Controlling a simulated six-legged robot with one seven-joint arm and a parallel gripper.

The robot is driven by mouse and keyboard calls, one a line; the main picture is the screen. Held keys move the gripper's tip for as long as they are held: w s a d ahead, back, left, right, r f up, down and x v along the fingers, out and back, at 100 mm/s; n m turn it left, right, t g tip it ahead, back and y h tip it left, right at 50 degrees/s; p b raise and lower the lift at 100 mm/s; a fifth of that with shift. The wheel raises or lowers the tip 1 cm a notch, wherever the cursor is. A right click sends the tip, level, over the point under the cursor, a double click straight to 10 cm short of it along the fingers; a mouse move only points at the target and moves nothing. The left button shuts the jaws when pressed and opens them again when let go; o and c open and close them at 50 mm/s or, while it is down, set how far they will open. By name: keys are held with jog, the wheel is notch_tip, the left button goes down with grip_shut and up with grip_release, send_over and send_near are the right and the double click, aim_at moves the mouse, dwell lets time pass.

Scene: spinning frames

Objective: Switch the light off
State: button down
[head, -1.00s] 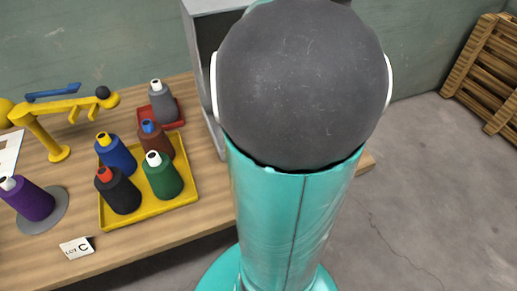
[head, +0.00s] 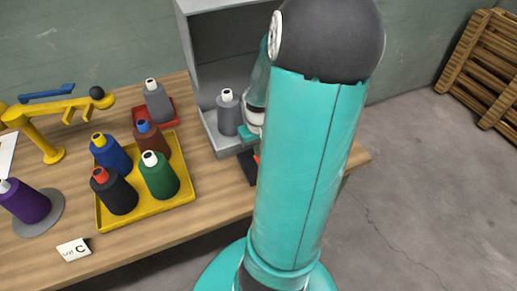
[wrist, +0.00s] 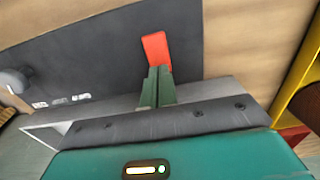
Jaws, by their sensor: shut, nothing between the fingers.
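A red lever-like piece (wrist: 156,50) stands out on a dark panel (wrist: 90,60) in the wrist view. It looks like a switch, but its setting is unclear. My gripper (wrist: 160,70) is shut and empty, with its green fingertips right at the near end of the red piece; I cannot tell whether they touch. In the head view, a grey open-fronted cabinet (head: 208,75) stands at the back of the table, with a grey cone bobbin (head: 228,112) inside. My gripper is mostly hidden behind my arm there. I cannot tell whether a lamp is lit.
A yellow tray (head: 188,190) with several coloured cone bobbins is left of the cabinet. A grey bobbin on a red tray (head: 175,108), a purple bobbin (head: 25,200), a yellow stand (head: 40,135) and a C card (head: 73,249) are also on the table. Pallets (head: 490,70) stand right.

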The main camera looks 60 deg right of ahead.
jog(key=shift+f, duration=0.25)
jog(key=shift+w+f, duration=0.1)
jog(key=shift+f, duration=0.05)
dwell(0.4)
jog(key=shift+s+a+r, duration=0.2)
jog(key=shift+s, duration=0.15)
jog(key=shift+s+a+r, duration=0.15)
jog(key=shift+s, duration=0.2)
